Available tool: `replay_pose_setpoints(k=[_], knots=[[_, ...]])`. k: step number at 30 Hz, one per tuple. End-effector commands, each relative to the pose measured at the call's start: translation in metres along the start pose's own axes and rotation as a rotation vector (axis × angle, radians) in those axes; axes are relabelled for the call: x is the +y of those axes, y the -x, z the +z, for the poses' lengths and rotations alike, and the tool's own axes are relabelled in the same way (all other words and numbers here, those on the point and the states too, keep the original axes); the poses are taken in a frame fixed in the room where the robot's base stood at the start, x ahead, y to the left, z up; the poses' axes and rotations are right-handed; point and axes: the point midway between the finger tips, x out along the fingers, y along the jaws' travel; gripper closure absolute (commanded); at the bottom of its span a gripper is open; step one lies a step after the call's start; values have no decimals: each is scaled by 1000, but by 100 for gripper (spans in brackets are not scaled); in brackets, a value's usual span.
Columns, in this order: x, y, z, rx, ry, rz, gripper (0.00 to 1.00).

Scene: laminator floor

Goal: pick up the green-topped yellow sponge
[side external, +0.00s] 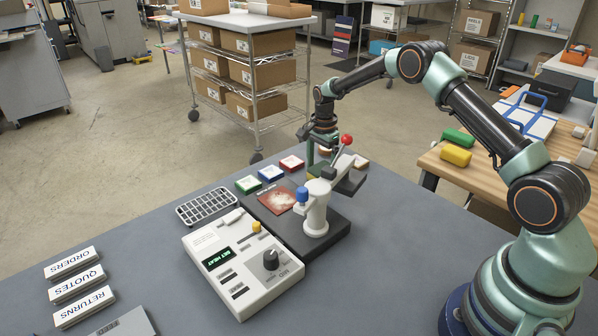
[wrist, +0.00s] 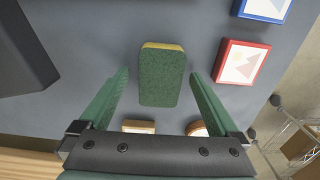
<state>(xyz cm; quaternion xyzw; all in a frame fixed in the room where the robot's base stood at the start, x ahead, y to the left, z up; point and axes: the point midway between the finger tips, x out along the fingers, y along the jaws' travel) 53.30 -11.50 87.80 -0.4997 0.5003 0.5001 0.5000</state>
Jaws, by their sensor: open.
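The green-topped yellow sponge (wrist: 162,78) lies flat on the grey table in the wrist view, green face up with a thin yellow edge at its far end. My gripper (wrist: 158,74) is open, with one green finger on each side of the sponge and a visible gap to both. I cannot tell the height of the fingertips above the table. In the side view the sponge (side external: 314,171) is partly hidden behind the press. My gripper (side external: 317,157) hangs over that spot, its fingertips partly hidden by the press lever.
A press with a white post (side external: 317,208) and red-knobbed lever (side external: 346,140) stands close in front of my gripper. A red-framed tile (wrist: 242,62) and a blue-framed tile (wrist: 264,8) lie right of the sponge. A control box (side external: 244,262) stands nearer the camera.

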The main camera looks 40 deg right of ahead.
Motion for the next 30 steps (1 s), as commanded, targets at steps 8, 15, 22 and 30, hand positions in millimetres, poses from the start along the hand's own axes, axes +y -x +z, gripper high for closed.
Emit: replay_pose_setpoints(k=[8,15,22,30], knots=[[0,-6,0,0,0,-1,3],[0,-6,0,0,0,-1,79],[0,-5,0,0,0,-1,91],[-1,1,0,1,0,-3,91]])
